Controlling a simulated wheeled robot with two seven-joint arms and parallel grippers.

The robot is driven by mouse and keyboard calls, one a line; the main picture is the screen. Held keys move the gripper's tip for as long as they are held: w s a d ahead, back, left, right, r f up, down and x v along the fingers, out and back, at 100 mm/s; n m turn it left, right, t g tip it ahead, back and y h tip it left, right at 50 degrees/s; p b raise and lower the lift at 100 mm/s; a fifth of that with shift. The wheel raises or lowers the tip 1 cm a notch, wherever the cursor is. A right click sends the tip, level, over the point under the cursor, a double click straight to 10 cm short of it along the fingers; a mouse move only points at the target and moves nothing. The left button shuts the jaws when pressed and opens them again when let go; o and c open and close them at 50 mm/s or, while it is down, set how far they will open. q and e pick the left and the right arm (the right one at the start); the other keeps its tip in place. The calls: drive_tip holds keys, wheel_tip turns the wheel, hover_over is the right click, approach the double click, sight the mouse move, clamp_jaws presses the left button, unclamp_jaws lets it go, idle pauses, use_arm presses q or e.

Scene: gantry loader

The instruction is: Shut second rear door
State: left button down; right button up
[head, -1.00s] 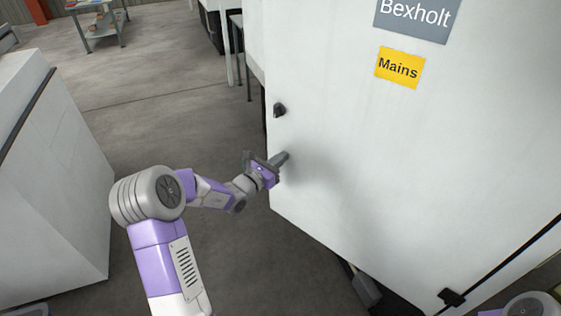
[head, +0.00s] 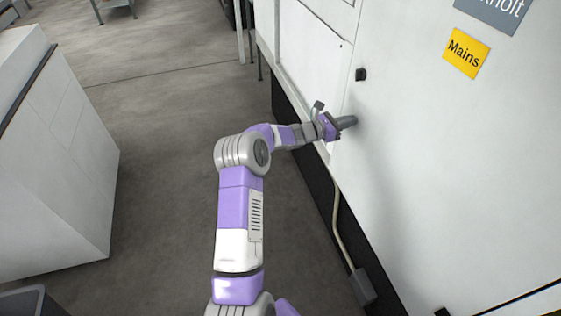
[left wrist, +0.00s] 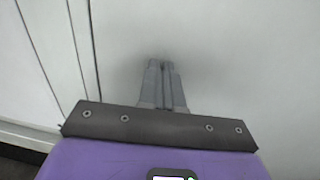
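The second rear door, a white panel (head: 455,150) with a yellow "Mains" label (head: 467,53), fills the right of the head view. Its left edge lies close to the white machine body, nearly in line with it; whether it is fully shut I cannot tell. A small black latch (head: 361,74) is near that edge. My left gripper (head: 347,122) is shut and empty, fingertips at the door's face just below the latch. In the left wrist view the fingers (left wrist: 162,68) are together against or very near the white panel (left wrist: 240,60). My right gripper is out of view.
A white cabinet (head: 60,165) stands at the left. Grey floor (head: 165,170) is clear between it and the machine. A cable (head: 338,215) runs down to a dark grey box (head: 361,287) below the door. A dark bin (head: 30,302) shows at lower left.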

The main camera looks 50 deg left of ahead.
use_arm(q)
drive_tip(key=shift+w+d+r, duration=0.4)
drive_tip(key=shift+d+r, duration=0.05)
drive_tip(key=shift+d, duration=0.1)
drive_tip(key=w+a+v, duration=0.1)
drive_tip(key=a+v, duration=0.1)
drive_tip(key=v, duration=1.3)
drive_tip(key=s+d+f+m+g+h, duration=0.1)
drive_tip(key=s+d+f+m+g, duration=0.25)
drive_tip(key=d+f, duration=0.4)
drive_tip(key=s+d+f+m+g, duration=0.2)
drive_tip(key=d+f+g, duration=0.2)
drive_tip(key=d+f, duration=0.35)
drive_tip(key=s+d+f+m+g+h, duration=0.1)
drive_tip(key=s+d+f+m+g, duration=0.25)
drive_tip(key=d+f, duration=0.4)
drive_tip(key=s+d+f+m+g+y, duration=0.2)
drive_tip(key=s+d+f+m, duration=0.3)
drive_tip(key=s+d+m, duration=0.2)
drive_tip(key=s+d+f+m+g+y+b, duration=0.1)
drive_tip(key=s+d+f+m, duration=0.5)
drive_tip(key=s+m, duration=0.6)
drive_tip(key=shift+d+f+m+g+y, duration=0.2)
drive_tip(key=shift+d+m+g+y, duration=0.5)
drive_tip(key=shift+g, duration=0.5)
